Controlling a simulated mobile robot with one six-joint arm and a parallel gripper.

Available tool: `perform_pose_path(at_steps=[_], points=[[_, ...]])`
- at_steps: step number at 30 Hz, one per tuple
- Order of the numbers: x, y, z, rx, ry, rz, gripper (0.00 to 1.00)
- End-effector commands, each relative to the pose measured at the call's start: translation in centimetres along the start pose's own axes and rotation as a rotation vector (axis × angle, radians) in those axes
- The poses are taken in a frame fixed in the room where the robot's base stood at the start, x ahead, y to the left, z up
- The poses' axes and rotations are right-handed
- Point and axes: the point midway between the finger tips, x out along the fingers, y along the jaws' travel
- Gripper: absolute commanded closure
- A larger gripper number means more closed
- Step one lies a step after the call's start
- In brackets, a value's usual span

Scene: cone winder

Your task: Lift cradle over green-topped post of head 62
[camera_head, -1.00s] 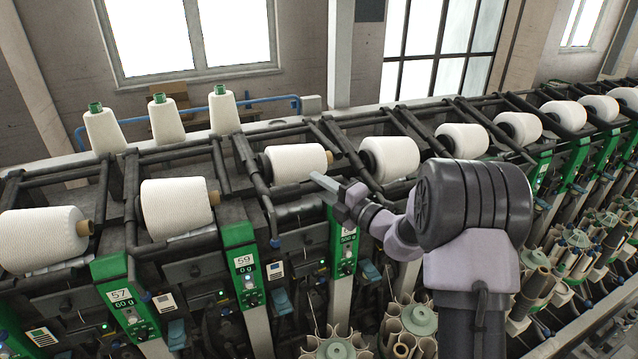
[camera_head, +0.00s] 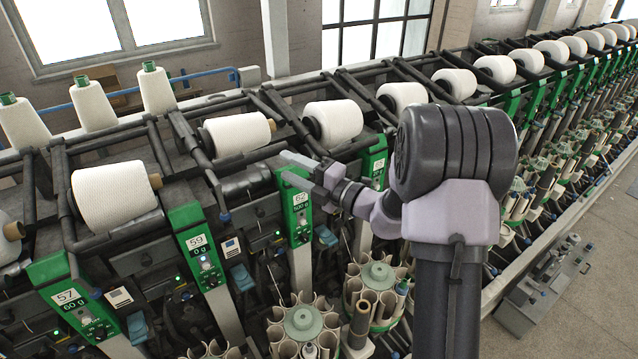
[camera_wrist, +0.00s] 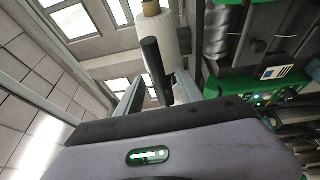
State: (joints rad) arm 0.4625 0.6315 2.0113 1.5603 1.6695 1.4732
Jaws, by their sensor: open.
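Head 62 has a green panel (camera_head: 296,205) marked 62 on top of a grey post. Behind and left of it, a white cone (camera_head: 238,132) with a brown tube end lies in the head's dark cradle (camera_head: 250,157). My gripper (camera_head: 289,162) is at the top of the green panel, near the cradle's bar end. In the wrist view, a dark round handle (camera_wrist: 156,70) reaches between the two spread fingers, with the white cone (camera_wrist: 163,38) beyond it. The fingers are open; I cannot tell whether either touches the handle.
Head 59's green panel (camera_head: 202,245) stands to the left, and a further row of heads runs to the right. Bobbin magazines (camera_head: 303,322) fill the space below. Several upright cones (camera_head: 92,103) stand at the back. Bare floor (camera_head: 600,270) lies at right.

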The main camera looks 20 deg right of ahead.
Motion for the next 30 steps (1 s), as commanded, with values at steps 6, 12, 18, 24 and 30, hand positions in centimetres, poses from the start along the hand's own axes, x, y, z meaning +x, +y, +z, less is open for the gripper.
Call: perform_pose_path(at_steps=[6, 12, 18, 24, 30], points=[[-6.3, -0.1, 0.1, 0.001, -0.004, 0.001, 0.56], [-8.9, -0.1, 0.0, 0.001, -0.001, 0.000, 0.56], [-9.2, 0.0, 0.0, 0.001, 0.000, 0.000, 0.56], [-9.2, 0.0, 0.0, 0.000, 0.000, 0.000, 0.56], [-9.1, 0.0, 0.0, 0.001, 0.000, 0.000, 0.56]])
